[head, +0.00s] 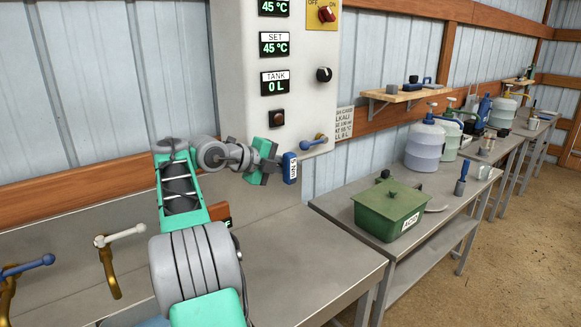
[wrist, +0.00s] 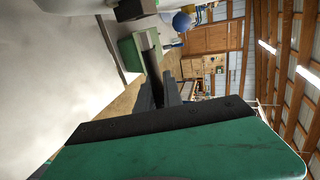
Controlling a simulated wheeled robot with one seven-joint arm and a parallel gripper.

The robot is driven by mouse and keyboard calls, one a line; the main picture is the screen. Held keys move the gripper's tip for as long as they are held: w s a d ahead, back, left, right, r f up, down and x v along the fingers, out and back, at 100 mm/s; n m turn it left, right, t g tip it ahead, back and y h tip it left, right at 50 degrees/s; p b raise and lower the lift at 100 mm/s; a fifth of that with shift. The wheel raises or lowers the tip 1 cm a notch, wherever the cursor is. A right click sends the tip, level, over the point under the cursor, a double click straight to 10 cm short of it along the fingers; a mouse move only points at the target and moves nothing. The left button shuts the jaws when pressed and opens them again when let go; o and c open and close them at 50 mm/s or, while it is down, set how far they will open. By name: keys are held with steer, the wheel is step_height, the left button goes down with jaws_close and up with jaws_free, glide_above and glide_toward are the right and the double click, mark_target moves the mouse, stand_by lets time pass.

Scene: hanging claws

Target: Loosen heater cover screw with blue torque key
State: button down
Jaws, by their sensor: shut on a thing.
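My gripper (head: 268,163) is at the lower edge of the white heater cabinet (head: 233,70) in the head view. Its jaws are shut on the blue torque key (head: 291,167), a blue piece with a white label at the fingertips. In the wrist view my gripper (wrist: 165,92) shows its dark fingers close together, with a dark bar beyond them. The key's working end is not clear in either view. I cannot make out the cover screw. The cabinet's pale face fills the left of the wrist view.
A blue-knobbed lever (head: 314,143) sits just right of the key. A green lidded box (head: 390,209) stands on the right bench. Two valve handles are at lower left. The near bench top (head: 290,265) is clear.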

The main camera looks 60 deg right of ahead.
steer(key=shift+w+d+r, duration=0.1)
steer(key=shift+w+d+p, duration=0.35)
steer(key=shift+w+p, duration=0.45)
steer(key=shift+p, duration=0.25)
steer(key=shift+w+d, duration=0.1)
steer(key=shift+f+b, duration=0.25)
steer(key=shift+b, duration=0.3)
steer(key=shift+r+g+h+b, duration=0.3)
steer(key=shift+g+h+b, duration=0.55)
steer(key=shift+b, duration=1.65)
steer(key=shift+r+h+b, duration=0.25)
steer(key=shift+h+b, duration=0.9)
steer(key=shift+b, duration=1.35)
steer(key=shift+r+g, duration=0.2)
steer(key=shift+g, duration=0.05)
steer(key=shift+f+h+b, duration=0.1)
steer(key=shift+h+b, duration=0.2)
steer(key=shift+b, duration=0.2)
